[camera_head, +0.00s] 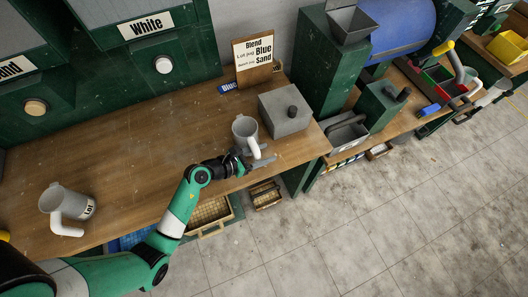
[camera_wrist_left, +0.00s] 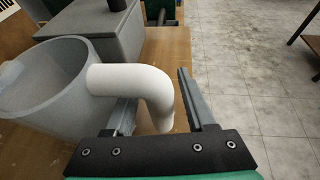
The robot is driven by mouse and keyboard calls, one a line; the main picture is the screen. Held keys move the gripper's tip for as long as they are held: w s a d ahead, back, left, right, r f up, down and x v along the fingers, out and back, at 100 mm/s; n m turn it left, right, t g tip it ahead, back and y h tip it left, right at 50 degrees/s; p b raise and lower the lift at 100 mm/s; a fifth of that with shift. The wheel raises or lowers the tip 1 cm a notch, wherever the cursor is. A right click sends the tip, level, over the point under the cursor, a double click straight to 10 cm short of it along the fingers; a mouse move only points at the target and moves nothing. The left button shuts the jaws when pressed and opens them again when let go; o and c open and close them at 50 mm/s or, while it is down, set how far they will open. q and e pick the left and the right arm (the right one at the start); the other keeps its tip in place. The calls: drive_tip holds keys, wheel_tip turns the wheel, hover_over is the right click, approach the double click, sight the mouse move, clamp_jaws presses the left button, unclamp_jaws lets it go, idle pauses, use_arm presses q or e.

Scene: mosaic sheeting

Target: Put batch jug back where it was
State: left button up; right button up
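A grey jug (camera_head: 241,128) with a white handle (camera_head: 253,149) stands on the wooden bench beside a grey box; I see no label on it, so I cannot confirm it is the batch jug. My left gripper (camera_head: 261,161) is at its handle. In the left wrist view the jug body (camera_wrist_left: 45,88) is at the left, and its white handle (camera_wrist_left: 140,82) reaches between my open fingers (camera_wrist_left: 165,108), with a gap to the right finger. Another grey jug (camera_head: 58,200), labelled "Lot", stands at the bench's left. My right gripper is not in view.
The grey box (camera_head: 285,112) with a dark knob stands close behind the jug. A sign (camera_head: 253,62) reading "Blend", "Lot jug Blue" and "Sand" stands behind. The bench (camera_head: 130,145) between the jugs is clear. Green bins line the back.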

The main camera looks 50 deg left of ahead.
use_arm(q)
drive_tip(key=shift+o, duration=0.2)
drive_tip(key=shift+f+b, duration=0.3)
drive_tip(key=shift+b, duration=0.3)
drive_tip(key=a+p+v, duration=0.1)
drive_tip(key=p+v, duration=0.2)
drive_tip(key=v, duration=0.8)
drive_tip(key=shift+s+r+p, duration=0.2)
drive_tip(key=shift+r+p, duration=0.05)
drive_tip(key=shift+p, duration=0.15)
